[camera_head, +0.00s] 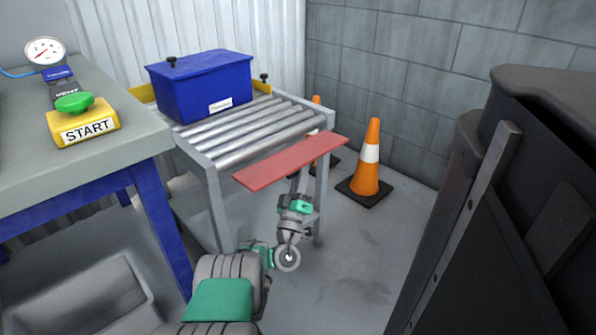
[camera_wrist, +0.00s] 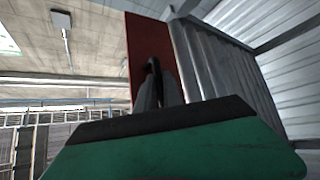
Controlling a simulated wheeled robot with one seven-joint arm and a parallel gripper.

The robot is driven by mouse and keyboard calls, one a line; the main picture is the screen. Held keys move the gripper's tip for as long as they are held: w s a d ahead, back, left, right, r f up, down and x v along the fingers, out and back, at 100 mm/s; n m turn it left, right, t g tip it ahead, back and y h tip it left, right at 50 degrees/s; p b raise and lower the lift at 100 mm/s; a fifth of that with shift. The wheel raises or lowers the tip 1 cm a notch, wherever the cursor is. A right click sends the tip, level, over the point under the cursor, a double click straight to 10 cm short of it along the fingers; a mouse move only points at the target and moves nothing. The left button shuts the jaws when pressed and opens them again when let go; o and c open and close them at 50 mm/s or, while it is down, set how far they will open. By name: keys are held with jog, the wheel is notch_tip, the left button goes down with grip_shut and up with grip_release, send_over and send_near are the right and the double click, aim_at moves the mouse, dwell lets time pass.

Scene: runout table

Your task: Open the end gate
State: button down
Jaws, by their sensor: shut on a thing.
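The end gate (camera_head: 290,162) is a flat red panel at the near right end of the roller table. It also fills a red strip in the wrist view (camera_wrist: 139,42). Its exact tilt is hard to tell. A dark handle (camera_wrist: 153,66) stands on its face. My gripper (camera_wrist: 159,88) is shut on this handle. In the head view my gripper (camera_head: 301,178) reaches up from below the panel, and its fingertips are hidden behind it.
The roller table (camera_head: 208,172) carries a blue lidded bin (camera_head: 205,90) at its far end. An orange cone (camera_head: 367,175) and a dark cabinet (camera_head: 480,230) stand right.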

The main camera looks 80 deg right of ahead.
jog(key=shift+s+r, duration=0.1)
jog(key=shift+s, duration=0.05)
jog(key=c, duration=1.5)
grip_release()
